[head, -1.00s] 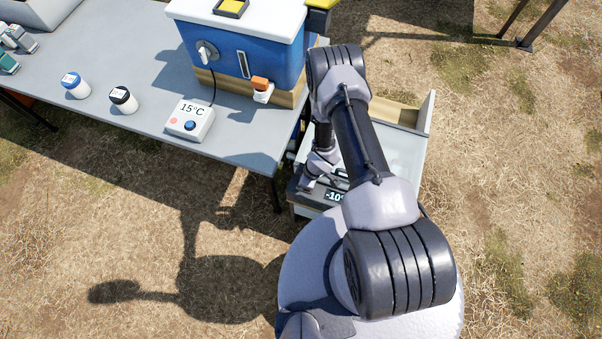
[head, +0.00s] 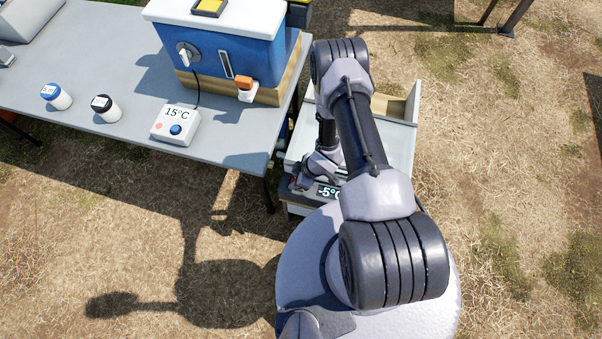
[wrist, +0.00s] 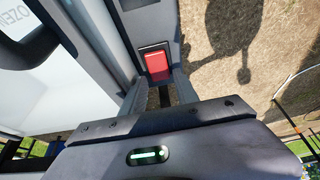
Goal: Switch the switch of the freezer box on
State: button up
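The freezer box (head: 398,148) stands beside the table, partly hidden behind my arm in the head view. Its display (head: 328,192) reads about -5°C, its right end covered. In the wrist view, the white freezer box (wrist: 85,75) fills the left side, with part of a "...OZEN" label. Its red switch (wrist: 157,65) sits in a dark frame on the grey front edge. My gripper (wrist: 162,88) is right at the switch, its fingers a little apart with a gap between them and nothing held. Whether the fingertips touch the switch is unclear.
The grey table (head: 90,65) holds a blue cooler box (head: 245,55), a white 15°C control unit (head: 176,125), a blue-lidded jar (head: 56,96) and a black-lidded jar (head: 106,108). An orange switch (head: 246,88) is by the cooler. Dry open ground lies right and in front.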

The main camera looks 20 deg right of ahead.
jog(key=p+v, duration=0.4)
jog(key=v, duration=1.2)
jog(key=shift+r, duration=0.4)
